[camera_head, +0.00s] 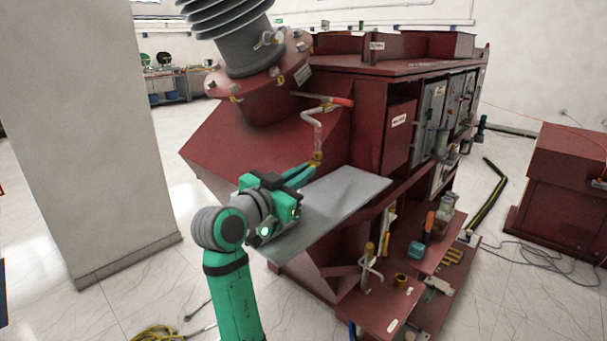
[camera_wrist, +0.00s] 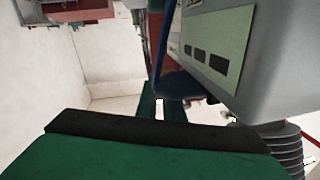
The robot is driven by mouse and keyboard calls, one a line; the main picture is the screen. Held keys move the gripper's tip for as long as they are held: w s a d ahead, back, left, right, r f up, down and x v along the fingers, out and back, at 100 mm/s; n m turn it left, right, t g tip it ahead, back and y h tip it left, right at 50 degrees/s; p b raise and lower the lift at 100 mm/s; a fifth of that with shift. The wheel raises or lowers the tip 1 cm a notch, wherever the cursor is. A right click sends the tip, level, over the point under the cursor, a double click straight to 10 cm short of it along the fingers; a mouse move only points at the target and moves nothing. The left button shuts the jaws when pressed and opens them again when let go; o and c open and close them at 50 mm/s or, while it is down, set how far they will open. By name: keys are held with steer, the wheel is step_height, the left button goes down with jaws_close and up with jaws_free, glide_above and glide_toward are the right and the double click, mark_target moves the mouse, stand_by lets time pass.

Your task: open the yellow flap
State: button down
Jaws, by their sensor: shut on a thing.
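A small yellow piece (camera_head: 317,157) sits at the lower end of a thin bent pipe (camera_head: 311,117) on the dark red transformer. It looks like the yellow flap, but it is too small to be sure. My green gripper (camera_head: 312,166) reaches up and right over the grey shelf, its fingertips at this piece and shut on it. The fingertips partly hide the piece. In the wrist view the green fingers (camera_wrist: 160,103) show beyond the black bar of the gripper, close to a dark blue edge. The yellow piece cannot be made out there.
The grey shelf (camera_head: 335,205) juts out beneath my gripper. A red-handled valve (camera_head: 340,101) is above the pipe. A grey box with a label (camera_wrist: 215,52) is close on the right in the wrist view. A lower red shelf (camera_head: 385,310) holds several fittings. A wide pillar (camera_head: 95,130) stands left.

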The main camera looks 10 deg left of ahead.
steer(key=c, duration=1.9)
jaws_free()
steer(key=shift+w, duration=0.1)
steer(key=v, duration=1.1)
steer(key=shift+w+f, duration=0.1)
steer(key=shift+w, duration=0.05)
